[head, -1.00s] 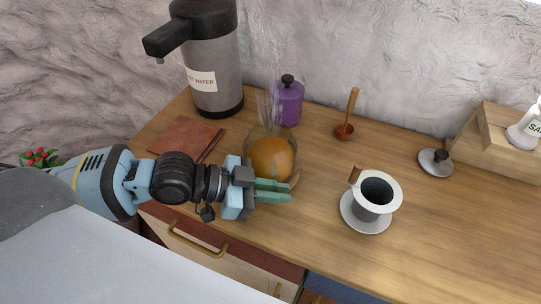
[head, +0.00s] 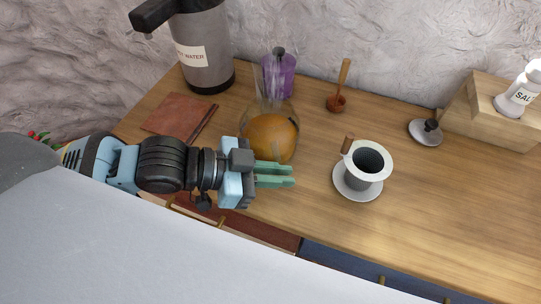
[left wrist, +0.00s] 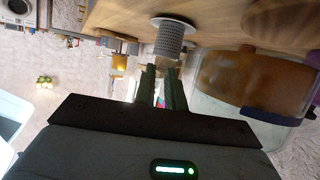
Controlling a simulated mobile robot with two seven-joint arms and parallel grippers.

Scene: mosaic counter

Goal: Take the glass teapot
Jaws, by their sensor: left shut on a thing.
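The glass teapot (head: 270,138) is a clear vessel with amber contents and a tall clear neck, left of the counter's middle in the head view. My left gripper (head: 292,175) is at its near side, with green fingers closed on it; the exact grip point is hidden. In the left wrist view, the fingers (left wrist: 161,88) are close together and the teapot (left wrist: 235,82) fills the right side. I cannot clearly tell whether its base touches the counter. My right gripper is in no view.
On the counter (head: 440,215), a purple pot (head: 280,78) stands close behind the teapot. The hot water dispenser (head: 204,60) and a brown book (head: 178,117) are left. A white dripper cup on a saucer (head: 356,190) stands right. Bare wood lies further right.

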